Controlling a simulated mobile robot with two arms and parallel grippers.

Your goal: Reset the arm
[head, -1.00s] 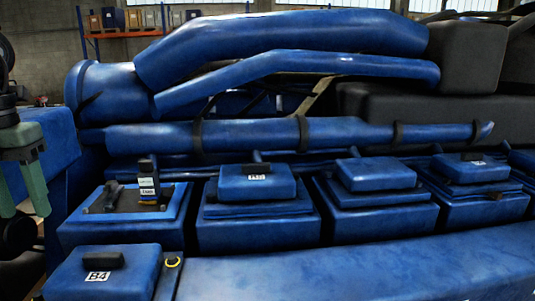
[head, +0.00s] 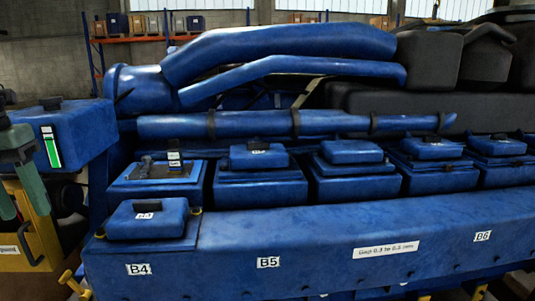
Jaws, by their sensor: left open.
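My left gripper (head: 21,203) hangs at the left edge of the head view, with its green fingers pointing down. It is open, and nothing shows between the fingers. It is left of the blue engine (head: 300,245) and in front of a blue box (head: 85,137) with a green and white label. The leftmost head on the engine has its top uncovered, with a small labelled part (head: 175,160) standing on it. My right gripper is not in view.
A blue cover (head: 146,222) sits on the engine's near left corner. Several covered heads (head: 258,155) run to the right. A yellow holder (head: 32,240) stands low at left, close below the gripper. Shelving (head: 135,38) is far behind.

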